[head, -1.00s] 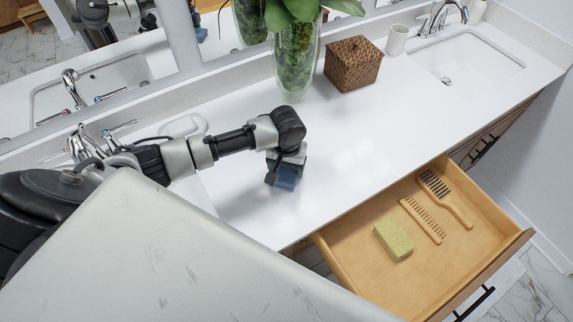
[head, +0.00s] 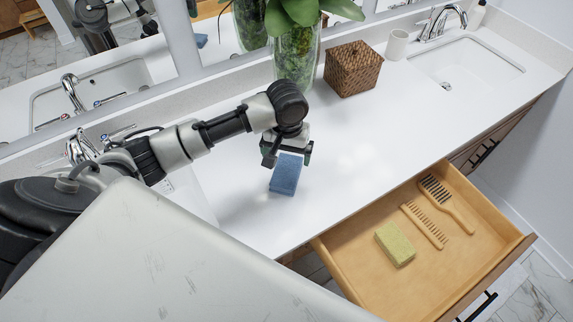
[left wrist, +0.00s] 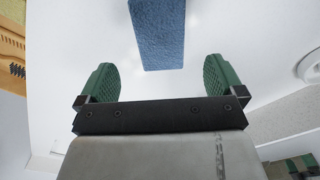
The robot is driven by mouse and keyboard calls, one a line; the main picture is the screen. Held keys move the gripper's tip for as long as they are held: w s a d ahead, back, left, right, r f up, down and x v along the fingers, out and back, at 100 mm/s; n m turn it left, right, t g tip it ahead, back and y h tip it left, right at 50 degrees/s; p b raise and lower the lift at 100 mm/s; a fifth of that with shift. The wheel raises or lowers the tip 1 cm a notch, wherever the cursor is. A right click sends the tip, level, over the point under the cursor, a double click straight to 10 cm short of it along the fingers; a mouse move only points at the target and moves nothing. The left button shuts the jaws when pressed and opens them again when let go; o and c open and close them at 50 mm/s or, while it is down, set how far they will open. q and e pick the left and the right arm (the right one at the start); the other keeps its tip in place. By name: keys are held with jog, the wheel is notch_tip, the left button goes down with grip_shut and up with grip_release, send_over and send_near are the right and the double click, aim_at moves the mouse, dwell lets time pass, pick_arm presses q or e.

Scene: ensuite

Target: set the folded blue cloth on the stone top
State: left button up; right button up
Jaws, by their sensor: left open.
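The folded blue cloth (head: 286,175) lies on the white stone top (head: 340,165), left of the open drawer. It also shows in the left wrist view (left wrist: 158,32), beyond the fingertips. My left gripper (head: 286,156) is open just above and behind the cloth. In the left wrist view its two green finger pads (left wrist: 160,78) stand wide apart with nothing between them, and the cloth is clear of both. My right gripper is not in view.
An open wooden drawer (head: 345,262) holds a yellow-green sponge (head: 394,244), a comb (head: 424,225) and a brush (head: 447,203). A glass vase (head: 295,65), wicker box (head: 352,69) and white cup (head: 397,44) stand at the back. The counter's middle is clear.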

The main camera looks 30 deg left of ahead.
pick_arm(q)
jog(key=shift+r, duration=1.9)
